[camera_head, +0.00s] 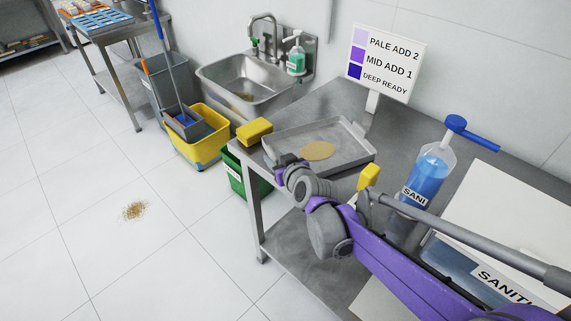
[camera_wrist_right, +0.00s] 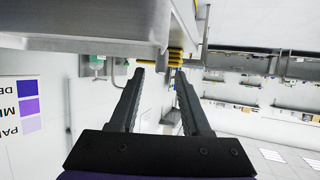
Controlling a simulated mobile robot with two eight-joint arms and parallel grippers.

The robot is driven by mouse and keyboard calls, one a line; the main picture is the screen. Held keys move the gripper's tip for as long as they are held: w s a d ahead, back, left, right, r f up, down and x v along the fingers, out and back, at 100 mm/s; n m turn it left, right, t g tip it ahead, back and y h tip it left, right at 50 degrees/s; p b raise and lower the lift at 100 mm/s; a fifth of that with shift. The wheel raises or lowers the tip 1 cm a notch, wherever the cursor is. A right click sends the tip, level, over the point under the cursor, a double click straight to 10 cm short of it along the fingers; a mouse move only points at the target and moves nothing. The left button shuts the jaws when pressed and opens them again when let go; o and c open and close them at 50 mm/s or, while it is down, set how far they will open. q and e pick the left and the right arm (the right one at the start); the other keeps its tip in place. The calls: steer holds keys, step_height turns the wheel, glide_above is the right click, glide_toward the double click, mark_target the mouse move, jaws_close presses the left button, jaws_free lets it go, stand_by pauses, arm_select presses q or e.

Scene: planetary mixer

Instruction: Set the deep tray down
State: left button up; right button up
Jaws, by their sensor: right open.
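The deep tray (camera_head: 347,148) is a grey metal tray with raised walls. In the head view it appears to rest flat on the steel table, with a round tan patch (camera_head: 318,151) inside. My right gripper (camera_head: 281,162) is at the tray's near left side, where my own wrist partly hides the near wall; whether they touch cannot be told. In the right wrist view the two fingers (camera_wrist_right: 160,72) are apart with nothing clearly between them. A grey metal surface passes close above them; I cannot tell whether it is tray or table. My left gripper is not in view.
A yellow sponge (camera_head: 254,131) lies at the table's left edge. A sign (camera_head: 385,58) stands behind the tray. A blue sanitizer bottle (camera_head: 430,170) stands to the right. A sink (camera_head: 250,82), yellow mop bucket (camera_head: 197,138) and green bin (camera_head: 240,178) are to the left.

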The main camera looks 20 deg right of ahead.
steer(key=p+v, duration=0.1)
steer(key=v, duration=0.7)
steer(key=s+a+f+g, duration=0.2)
steer(key=s+f+g, duration=0.2)
steer(key=s, duration=0.7)
steer(key=s+a+f+g, duration=0.2)
steer(key=s+f+g, duration=0.2)
steer(key=s+f, duration=0.4)
steer(key=s, duration=0.3)
steer(key=shift+s+a+f+g, duration=0.2)
steer(key=shift+f+g, duration=0.05)
steer(key=shift+g, duration=0.05)
